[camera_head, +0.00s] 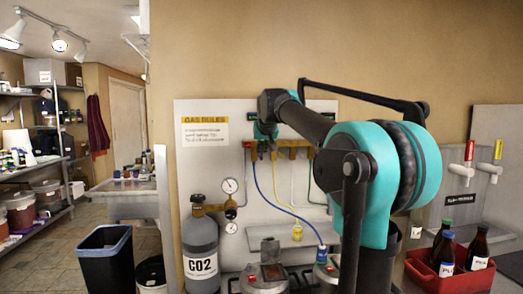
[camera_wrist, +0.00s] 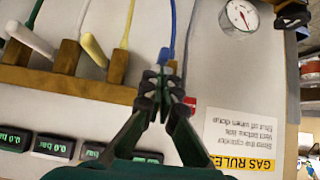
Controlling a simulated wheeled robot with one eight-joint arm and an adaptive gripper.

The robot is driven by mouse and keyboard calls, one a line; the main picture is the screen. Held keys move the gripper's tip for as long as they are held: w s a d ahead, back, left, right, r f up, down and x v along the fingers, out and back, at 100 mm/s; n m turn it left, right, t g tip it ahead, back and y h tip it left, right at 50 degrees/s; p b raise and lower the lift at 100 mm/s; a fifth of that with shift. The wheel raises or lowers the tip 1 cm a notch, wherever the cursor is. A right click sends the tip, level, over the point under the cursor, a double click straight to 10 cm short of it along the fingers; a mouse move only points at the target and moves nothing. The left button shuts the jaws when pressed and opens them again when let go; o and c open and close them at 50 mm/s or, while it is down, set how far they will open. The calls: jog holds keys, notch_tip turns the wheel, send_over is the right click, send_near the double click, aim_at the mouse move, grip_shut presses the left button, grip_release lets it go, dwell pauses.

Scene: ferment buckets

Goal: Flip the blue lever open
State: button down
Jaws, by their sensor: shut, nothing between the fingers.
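My gripper (camera_wrist: 162,82) is shut and empty in the wrist view, its fingertips in front of the manifold's blue-hose end. A small blue piece (camera_wrist: 164,56), which looks like the blue lever's tip, shows just beyond the fingertips; the fingers hide the rest, so I cannot tell its position or whether they touch. The brown manifold (camera_wrist: 80,92) also carries a yellow lever (camera_wrist: 95,50) and a white lever (camera_wrist: 30,40). In the head view, my gripper (camera_head: 263,142) is at the left end of the manifold (camera_head: 292,146), partly hidden by my arm.
The blue hose (camera_head: 270,203) hangs below the manifold. A pressure gauge (camera_head: 230,186) and grey CO2 cylinder (camera_head: 200,245) stand left of it. The gas rules sign (camera_head: 205,131) is on the panel at left. A red crate (camera_head: 480,282) with bottles is at right.

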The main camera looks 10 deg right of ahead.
jog(key=shift+s+f, duration=0.1)
notch_tip(320, 180, down, 10)
jog(key=w+t, duration=0.2)
jog(key=t, duration=0.3)
jog(key=shift+w+f+t, duration=0.15)
jog(key=shift+w+t, duration=0.15)
jog(key=shift+w, duration=0.1)
dwell(0.5)
